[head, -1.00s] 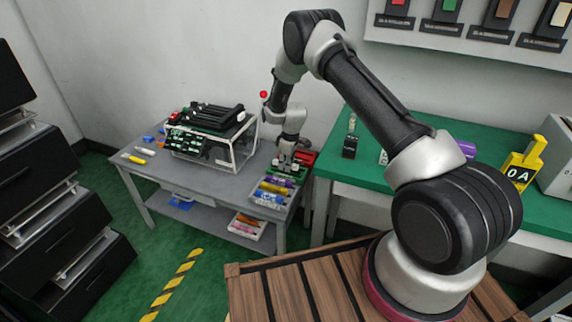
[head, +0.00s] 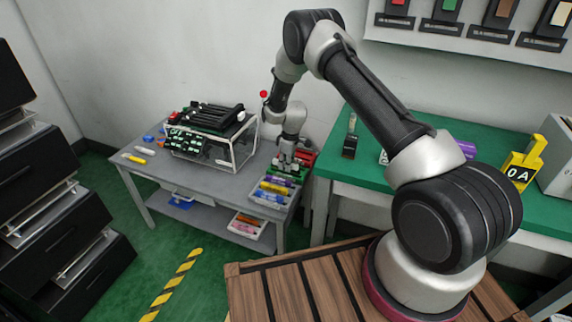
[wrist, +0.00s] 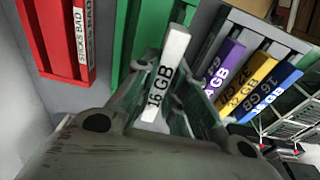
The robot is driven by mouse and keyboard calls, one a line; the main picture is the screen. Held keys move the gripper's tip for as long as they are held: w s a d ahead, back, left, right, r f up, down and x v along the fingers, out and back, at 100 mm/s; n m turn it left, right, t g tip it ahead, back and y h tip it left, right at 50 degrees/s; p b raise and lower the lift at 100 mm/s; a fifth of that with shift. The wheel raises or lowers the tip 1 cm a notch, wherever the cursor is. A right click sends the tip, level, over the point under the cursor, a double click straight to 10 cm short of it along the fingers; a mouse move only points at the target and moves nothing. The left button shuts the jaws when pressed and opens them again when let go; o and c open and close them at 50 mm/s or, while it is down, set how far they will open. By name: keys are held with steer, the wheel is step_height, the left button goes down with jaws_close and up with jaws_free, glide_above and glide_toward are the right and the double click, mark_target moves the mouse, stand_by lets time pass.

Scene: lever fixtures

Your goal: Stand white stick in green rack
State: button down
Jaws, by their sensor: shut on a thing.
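My gripper (wrist: 168,105) is shut on a white stick (wrist: 166,72) labelled "16 GB", which points up and away between the fingers in the wrist view. The green rack (wrist: 123,40) lies just beyond and to the left of the stick there. In the head view my gripper (head: 287,163) is over the green rack (head: 300,174) at the right end of the grey table. The held stick is not clear in that view. Whether its far end touches or enters the rack I cannot tell.
A grey tray (head: 254,196) with purple, yellow and blue sticks adjoins the green rack. A red rack (wrist: 45,35) labelled "STICKS BAD" is on its other side. A clear-sided case (head: 243,146) stands to the left.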

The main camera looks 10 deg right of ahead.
steer(key=shift+f, duration=1.1)
steer(key=c, duration=1.4)
jaws_free()
steer(key=r, duration=0.8)
steer(key=s+d+r, duration=0.1)
steer(key=r, duration=0.3)
steer(key=shift+d, duration=0.1)
